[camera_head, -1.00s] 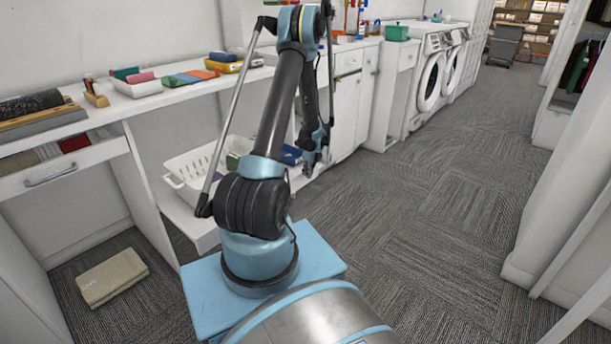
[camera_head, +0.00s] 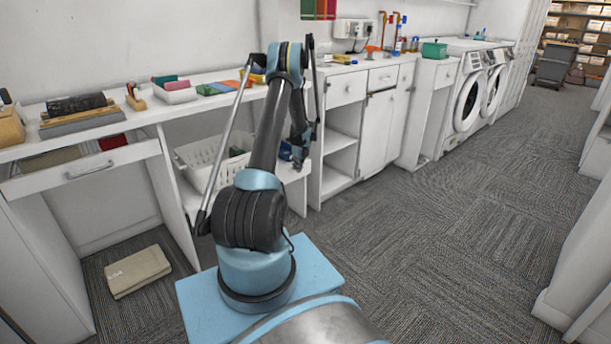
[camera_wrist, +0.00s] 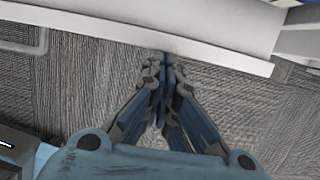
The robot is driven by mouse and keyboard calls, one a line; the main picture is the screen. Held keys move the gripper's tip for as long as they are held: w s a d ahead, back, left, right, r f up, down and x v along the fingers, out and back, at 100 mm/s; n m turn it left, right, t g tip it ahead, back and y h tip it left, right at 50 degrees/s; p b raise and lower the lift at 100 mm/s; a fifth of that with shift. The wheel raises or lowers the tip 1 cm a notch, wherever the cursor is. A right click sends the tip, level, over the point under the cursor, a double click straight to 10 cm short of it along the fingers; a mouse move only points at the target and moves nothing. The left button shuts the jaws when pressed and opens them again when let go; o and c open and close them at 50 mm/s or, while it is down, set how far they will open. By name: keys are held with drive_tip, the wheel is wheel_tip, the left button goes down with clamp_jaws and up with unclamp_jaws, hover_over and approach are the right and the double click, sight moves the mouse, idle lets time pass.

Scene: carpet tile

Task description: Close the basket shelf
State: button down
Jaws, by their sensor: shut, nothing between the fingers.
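The basket shelf (camera_head: 292,174) is a white board low under the counter, partly hidden behind my arm. A white slatted basket (camera_head: 196,153) stands on it, with a dark green item and a blue item near its right side. My gripper (camera_head: 298,165) is pointed down near the shelf's right front. In the wrist view my gripper (camera_wrist: 165,60) is shut and empty. Its fingertips are at the lower edge of a long white front (camera_wrist: 215,55), which looks like the shelf's; I cannot tell whether they touch.
White cabinets (camera_head: 375,125) and washing machines (camera_head: 468,102) line the wall to the right. The grey carpet (camera_head: 430,240) in front is clear.

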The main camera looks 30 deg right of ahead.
sight(289, 165)
drive_tip(key=w, duration=0.4)
drive_tip(key=w+a, duration=0.1)
drive_tip(key=w, duration=0.1)
drive_tip(key=shift+w, duration=0.4)
drive_tip(key=shift+w+a, duration=0.1)
drive_tip(key=shift+s, duration=0.4)
drive_tip(key=s+d+r, duration=0.1)
drive_tip(key=s+r, duration=0.5)
drive_tip(key=r, duration=0.3)
drive_tip(key=shift+d+r, duration=0.15)
drive_tip(key=shift+r, duration=0.15)
drive_tip(key=shift+r, duration=0.1)
